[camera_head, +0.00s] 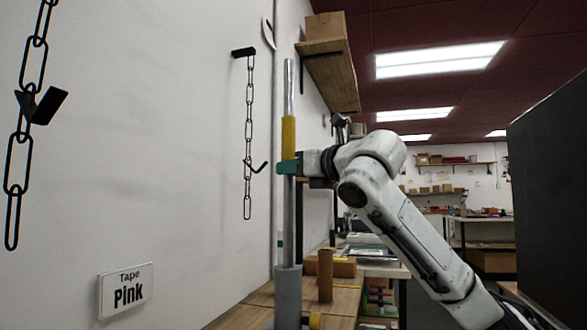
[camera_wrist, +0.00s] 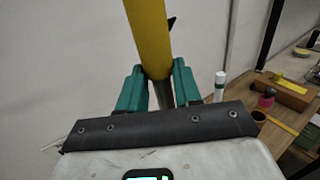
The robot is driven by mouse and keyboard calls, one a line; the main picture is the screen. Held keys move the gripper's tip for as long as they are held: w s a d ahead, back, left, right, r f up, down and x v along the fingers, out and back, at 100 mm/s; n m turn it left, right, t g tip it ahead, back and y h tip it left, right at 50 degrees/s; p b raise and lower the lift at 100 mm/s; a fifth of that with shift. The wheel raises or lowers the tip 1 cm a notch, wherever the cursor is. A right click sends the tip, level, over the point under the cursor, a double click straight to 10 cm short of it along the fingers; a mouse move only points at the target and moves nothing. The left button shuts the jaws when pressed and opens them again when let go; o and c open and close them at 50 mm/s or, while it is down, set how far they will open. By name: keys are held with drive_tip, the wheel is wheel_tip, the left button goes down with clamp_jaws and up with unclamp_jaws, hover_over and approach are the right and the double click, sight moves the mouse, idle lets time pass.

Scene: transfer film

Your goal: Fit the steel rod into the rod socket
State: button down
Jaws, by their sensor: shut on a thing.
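The steel rod (camera_head: 289,220) stands upright, with a yellow band (camera_head: 289,135) on its upper part. My gripper (camera_head: 287,168) is shut on the rod just below the band. In the wrist view, its green fingers (camera_wrist: 160,88) flank the steel, and the yellow band (camera_wrist: 147,38) rises above them. A grey cylinder, seemingly the rod socket (camera_head: 288,298), stands directly below the rod in the head view. The rod's lower end meets the top of this cylinder in the picture. I cannot tell whether it is inside, touching or just behind the rim. The wrist view does not show the socket.
A white wall with hanging chains (camera_head: 248,130) and a "Tape Pink" sign (camera_head: 126,290) is on the left. A shelf with a cardboard box (camera_head: 326,25) juts out above my arm. A brown tube (camera_head: 325,275) stands on the wooden bench (camera_head: 345,302) right of the socket.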

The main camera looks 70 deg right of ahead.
drive_tip(key=shift+f+b, duration=1)
drive_tip(key=shift+f, duration=0.65)
drive_tip(key=c, duration=0.7)
unclamp_jaws()
drive_tip(key=shift+f, duration=0.1)
drive_tip(key=p, duration=0.2)
approach(292, 185)
drive_tip(key=s, duration=0.1)
drive_tip(key=shift+s+a, duration=0.15)
drive_tip(key=shift+a, duration=0.25)
